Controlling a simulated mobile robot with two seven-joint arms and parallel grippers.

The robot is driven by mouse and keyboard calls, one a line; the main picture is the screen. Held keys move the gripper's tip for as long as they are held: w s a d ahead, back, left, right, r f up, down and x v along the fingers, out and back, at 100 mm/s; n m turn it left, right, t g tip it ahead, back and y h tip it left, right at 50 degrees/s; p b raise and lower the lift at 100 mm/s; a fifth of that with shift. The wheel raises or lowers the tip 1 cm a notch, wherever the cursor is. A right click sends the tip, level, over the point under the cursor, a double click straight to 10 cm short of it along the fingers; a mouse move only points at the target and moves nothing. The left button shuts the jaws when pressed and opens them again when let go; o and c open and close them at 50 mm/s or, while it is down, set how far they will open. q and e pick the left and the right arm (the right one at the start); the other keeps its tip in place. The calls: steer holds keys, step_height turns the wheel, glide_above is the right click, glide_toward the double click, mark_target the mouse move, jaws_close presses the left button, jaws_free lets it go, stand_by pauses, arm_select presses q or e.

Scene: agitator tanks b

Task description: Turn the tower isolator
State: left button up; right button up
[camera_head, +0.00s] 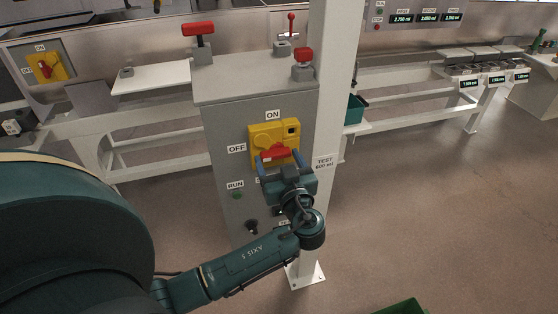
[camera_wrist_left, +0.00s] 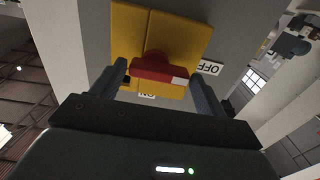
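The tower isolator is a yellow switch plate (camera_head: 274,131) with a red handle (camera_head: 275,154) on the front of a grey cabinet. The handle lies roughly level; in the left wrist view its white-marked end (camera_wrist_left: 180,80) is on the side of the OFF label (camera_wrist_left: 210,67). The ON label (camera_head: 273,115) is above the plate. My left gripper (camera_head: 278,160) is open in front of the isolator, one finger beside each end of the handle. In the left wrist view narrow gaps seem to show between fingers and handle; contact is hard to tell. My right gripper is out of view.
The grey cabinet (camera_head: 222,150) carries red-handled devices on top and a RUN button (camera_head: 237,195) below. A white post (camera_head: 332,110) stands close at its right. Another yellow isolator (camera_head: 46,68) is at far left. Open floor (camera_head: 440,200) lies to the right.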

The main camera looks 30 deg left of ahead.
arm_select(q)
steer(key=c, duration=0.6)
